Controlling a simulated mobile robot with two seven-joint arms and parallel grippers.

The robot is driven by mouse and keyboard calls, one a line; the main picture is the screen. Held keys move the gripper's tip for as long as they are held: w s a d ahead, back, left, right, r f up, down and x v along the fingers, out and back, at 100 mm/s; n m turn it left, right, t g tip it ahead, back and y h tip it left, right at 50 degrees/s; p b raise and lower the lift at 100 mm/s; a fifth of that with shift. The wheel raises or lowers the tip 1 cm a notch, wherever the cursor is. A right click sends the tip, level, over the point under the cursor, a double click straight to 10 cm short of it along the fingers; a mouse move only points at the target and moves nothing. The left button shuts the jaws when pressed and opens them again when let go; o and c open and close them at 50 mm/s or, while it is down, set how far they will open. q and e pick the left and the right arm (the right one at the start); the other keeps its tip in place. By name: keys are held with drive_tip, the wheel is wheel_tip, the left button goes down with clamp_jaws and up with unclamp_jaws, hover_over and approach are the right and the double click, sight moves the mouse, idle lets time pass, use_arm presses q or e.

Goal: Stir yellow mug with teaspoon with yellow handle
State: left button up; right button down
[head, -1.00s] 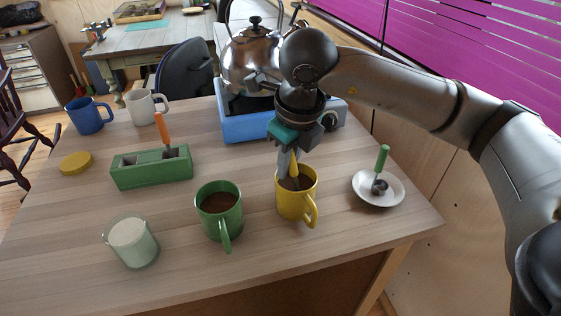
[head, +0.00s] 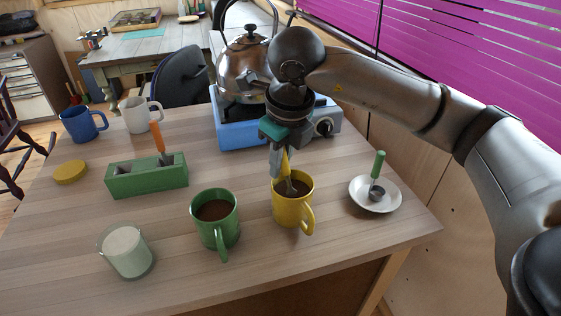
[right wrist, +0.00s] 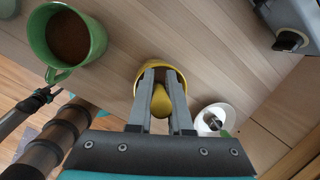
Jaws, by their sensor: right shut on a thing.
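The yellow mug (head: 293,208) stands upright on the table with dark liquid in it. It also shows in the right wrist view (right wrist: 176,76), partly hidden behind my fingers. My right gripper (head: 281,165) points down over the mug and is shut on the yellow handle of the teaspoon (head: 285,163). The spoon's lower part is inside the mug, near its left inner side, and its bowl is hard to make out. In the right wrist view the yellow handle (right wrist: 161,101) sits between the fingertips (right wrist: 162,85). My left gripper is not in view.
A green mug (head: 217,222) with brown liquid stands just left of the yellow mug. A white saucer (head: 361,203) with a green-handled spoon is to the right. A kettle (head: 246,70) on a blue stove (head: 229,131) stands behind. A green holder (head: 146,182) and a glass (head: 127,250) are at left.

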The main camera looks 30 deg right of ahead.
drive_tip(key=shift+r+p, duration=1.8)
drive_tip(key=shift+r, duration=1.1)
drive_tip(key=shift+r+p, duration=1.8)
drive_tip(key=shift+r, duration=0.75)
